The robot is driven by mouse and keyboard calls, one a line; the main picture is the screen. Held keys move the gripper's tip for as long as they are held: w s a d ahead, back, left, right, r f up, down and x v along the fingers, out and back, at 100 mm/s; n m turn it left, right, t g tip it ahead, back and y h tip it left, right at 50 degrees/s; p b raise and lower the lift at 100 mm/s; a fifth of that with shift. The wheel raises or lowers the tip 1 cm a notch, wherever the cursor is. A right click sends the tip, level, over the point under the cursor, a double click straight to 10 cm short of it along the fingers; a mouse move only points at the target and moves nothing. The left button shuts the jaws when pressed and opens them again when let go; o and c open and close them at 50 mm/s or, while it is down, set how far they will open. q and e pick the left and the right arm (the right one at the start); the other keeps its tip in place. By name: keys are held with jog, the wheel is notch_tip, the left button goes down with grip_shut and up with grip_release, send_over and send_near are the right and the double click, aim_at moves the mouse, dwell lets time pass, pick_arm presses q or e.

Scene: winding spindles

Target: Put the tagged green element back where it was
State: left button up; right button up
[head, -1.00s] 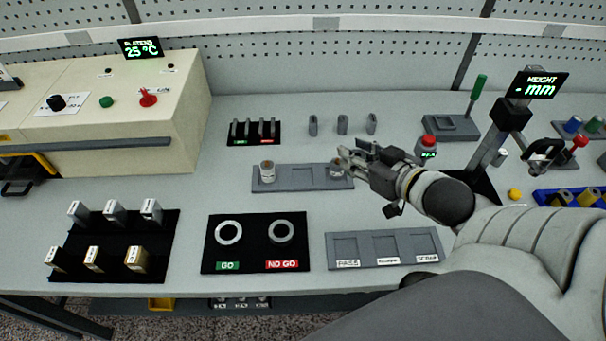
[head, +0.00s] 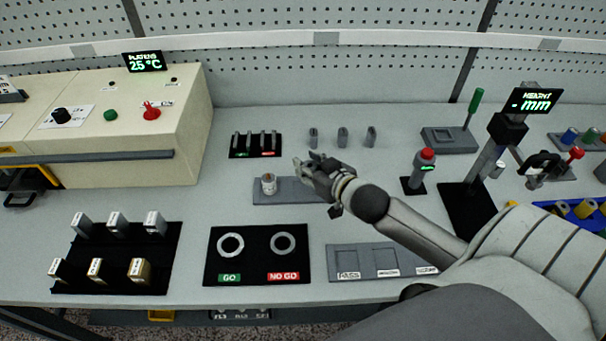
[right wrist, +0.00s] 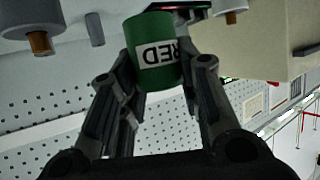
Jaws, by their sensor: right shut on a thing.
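The green element (right wrist: 150,28) is a short cylinder with a white tag that reads RED, upside down in the right wrist view. My right gripper (right wrist: 160,78) is shut on it, one finger on each side. In the head view my right gripper (head: 306,170) is above the bench at the grey slotted tray; the green element cannot be made out there. A small pale spool (head: 268,184) stands in the tray's left part. The tray's right part is hidden behind my gripper and arm. My left gripper is not in view.
The grey tray (head: 290,197) lies behind the GO / NO GO board (head: 257,265). Several grey posts (head: 342,138) stand behind my gripper. A red-topped device (head: 426,160) and the height gauge (head: 510,130) stand to the right. The labelled three-pocket tray (head: 345,253) is in front.

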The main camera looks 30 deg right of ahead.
jog(key=shift+w+a+f, duration=0.3)
jog(key=shift+w+f, duration=0.45)
jog(key=shift+f, duration=0.15)
jog(key=shift+w+f, duration=0.1)
jog(key=shift+f, duration=1.65)
jog(key=o, duration=1.1)
jog(key=shift+f, duration=0.1)
jog(key=b+v, duration=0.1)
jog(key=v, duration=1.1)
jog(key=shift+a, duration=0.1)
